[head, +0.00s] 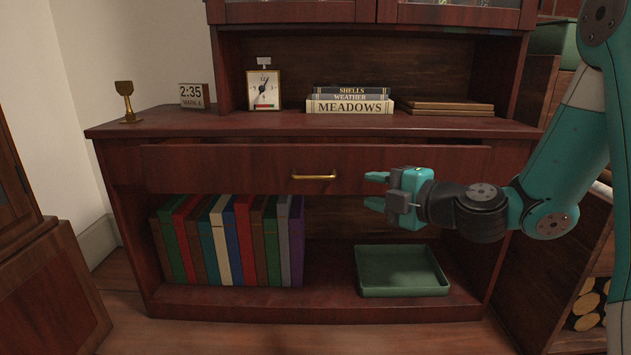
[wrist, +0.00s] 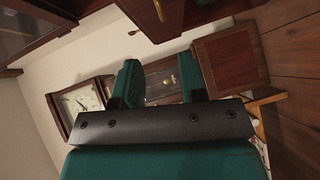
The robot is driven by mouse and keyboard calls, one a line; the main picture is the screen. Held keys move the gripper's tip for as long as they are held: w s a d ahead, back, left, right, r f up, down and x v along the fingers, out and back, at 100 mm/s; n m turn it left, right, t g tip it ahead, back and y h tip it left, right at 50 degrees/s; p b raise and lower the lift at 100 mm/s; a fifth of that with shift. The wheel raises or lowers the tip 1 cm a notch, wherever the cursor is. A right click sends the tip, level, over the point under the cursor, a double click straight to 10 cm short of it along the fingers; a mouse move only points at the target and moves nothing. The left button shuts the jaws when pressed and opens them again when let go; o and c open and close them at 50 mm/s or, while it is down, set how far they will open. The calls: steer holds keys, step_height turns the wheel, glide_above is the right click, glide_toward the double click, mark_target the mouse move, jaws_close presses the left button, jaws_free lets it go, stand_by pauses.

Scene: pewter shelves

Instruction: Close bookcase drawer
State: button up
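The bookcase (head: 120,131) is dark red-brown wood. Its wide drawer (head: 230,168) sits below the counter, with a brass bar handle (head: 313,177) at its middle. The drawer front appears to stand out from the bookcase body; how far is hard to judge. My gripper (head: 376,190) is in front of the drawer's right half, to the right of the handle and apart from it, with its fingers pointing left. The fingers are spread and empty.
A row of books (head: 228,240) and a green tray (head: 400,271) stand on the lower shelf. Another wooden cabinet (head: 45,290) is at the left. Floor shows in front.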

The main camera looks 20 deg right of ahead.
mark_target(319, 178)
steer(key=p+x, duration=0.1)
steer(key=x, duration=1.4)
steer(key=shift+w+a+p, duration=0.3)
steer(key=shift+a+p, duration=0.05)
steer(key=shift+p, duration=0.05)
steer(key=shift+c, duration=0.2)
jaws_close()
